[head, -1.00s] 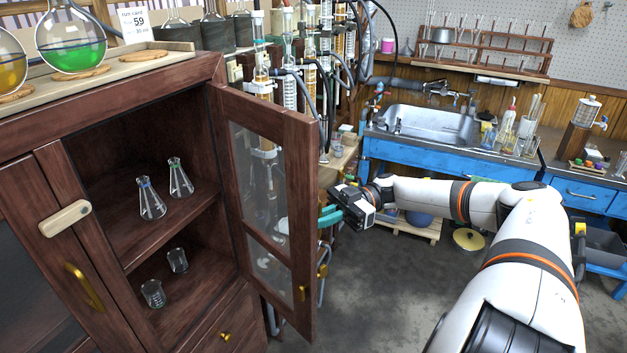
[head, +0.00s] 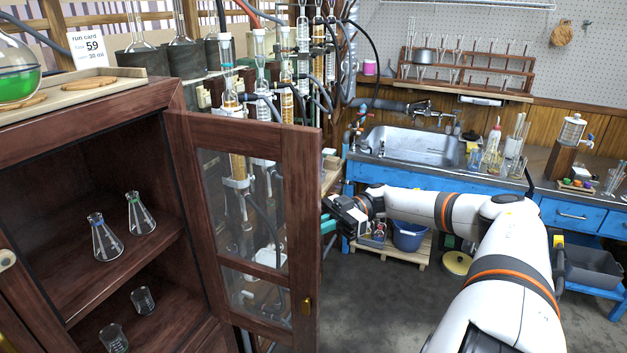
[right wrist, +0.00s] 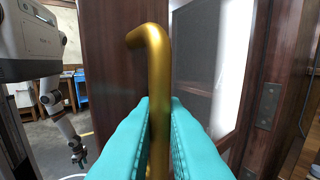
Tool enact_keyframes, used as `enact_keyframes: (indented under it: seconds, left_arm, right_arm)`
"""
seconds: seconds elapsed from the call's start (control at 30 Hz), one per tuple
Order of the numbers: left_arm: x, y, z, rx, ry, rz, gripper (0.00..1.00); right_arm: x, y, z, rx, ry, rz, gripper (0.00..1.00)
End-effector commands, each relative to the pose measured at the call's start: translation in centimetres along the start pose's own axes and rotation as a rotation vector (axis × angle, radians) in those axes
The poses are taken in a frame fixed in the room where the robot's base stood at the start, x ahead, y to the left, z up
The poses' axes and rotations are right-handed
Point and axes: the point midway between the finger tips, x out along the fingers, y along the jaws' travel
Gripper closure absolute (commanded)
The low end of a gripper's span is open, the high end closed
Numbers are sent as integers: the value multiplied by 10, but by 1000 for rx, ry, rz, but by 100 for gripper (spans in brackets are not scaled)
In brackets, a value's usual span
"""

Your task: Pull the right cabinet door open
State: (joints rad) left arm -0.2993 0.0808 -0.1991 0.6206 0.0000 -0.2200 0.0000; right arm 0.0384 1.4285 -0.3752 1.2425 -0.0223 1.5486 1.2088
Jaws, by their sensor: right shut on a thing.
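The right cabinet door (head: 303,210), dark red wood with glass panes, stands wide open, swung out to the right of the cabinet (head: 90,112). My right gripper (head: 329,226) is just beyond the door's free edge, its teal fingers partly hidden behind it. In the right wrist view, the teal fingers (right wrist: 159,125) are shut on the brass bar handle (right wrist: 158,75), one on each side, with the door's wood and glass behind. That handle is hidden in the head view. My left gripper is out of view.
Glass flasks (head: 107,238) and small beakers (head: 143,300) stand on the open cabinet's shelves. Glassware and hoses (head: 262,95) crowd behind the door. A blue bench with a sink (head: 415,145) stands at the back. Grey floor (head: 385,300) is clear right of the door.

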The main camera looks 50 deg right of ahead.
Motion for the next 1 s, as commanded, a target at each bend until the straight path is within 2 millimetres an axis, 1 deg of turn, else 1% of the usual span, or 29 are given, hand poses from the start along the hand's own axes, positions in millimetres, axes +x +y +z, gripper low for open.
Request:
enact_keyframes:
  seconds: [0.2,0.23,0.27,0.53,0.63,0.77,1.0]
  left_arm:
    - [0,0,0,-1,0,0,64]
    - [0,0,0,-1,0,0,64]
    - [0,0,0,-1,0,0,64]
    - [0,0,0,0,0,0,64]
    - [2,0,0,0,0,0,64]
    - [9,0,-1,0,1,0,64]
    - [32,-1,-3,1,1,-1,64]
  right_arm:
    - [0,0,0,0,1,-3,100]
    - [0,0,0,-1,1,-3,88]
    - [0,-1,0,-1,1,-3,84]
    - [0,0,0,-1,1,-2,84]
    - [-6,-1,-1,-2,1,-4,84]
    - [-24,-1,-3,-2,2,-5,84]
    - [-78,-3,-4,-8,-1,-8,84]
